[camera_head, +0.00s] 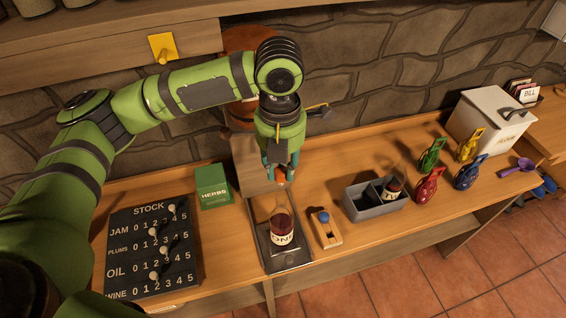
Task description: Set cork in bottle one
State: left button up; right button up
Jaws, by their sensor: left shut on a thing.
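Bottle one (281,230), clear glass with dark red contents and a pale label, stands upright on a dark tray (292,258) near the front of the bench. My left gripper (282,174) comes down from above, with its fingers over the bottle's neck. It is shut on a small reddish-brown thing, apparently the cork (280,179), mostly hidden between the fingertips. I cannot tell whether the cork touches the bottle's mouth. My right gripper is out of view.
A grey divided crate (361,214) holds another bottle (393,188). A wooden block with a blue knob (326,228) lies beside the tray. A stock board (151,250) and green herbs box (212,187) stand left. Several coloured clips and a white box (492,122) stand right.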

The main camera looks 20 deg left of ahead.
aim_at(281, 184)
pick_arm(q)
jog(key=shift+r+p, duration=0.15)
jog(key=shift+p, duration=0.45)
notch_tip(281, 184, down, 3)
jog(key=shift+r+b, duration=0.2)
jog(key=shift+b, duration=0.45)
jog(key=shift+f+b, duration=0.45)
jog(key=shift+f, duration=0.9)
jog(key=shift+p, duration=0.5)
jog(key=shift+r, duration=0.1)
jog(key=shift+p, duration=0.45)
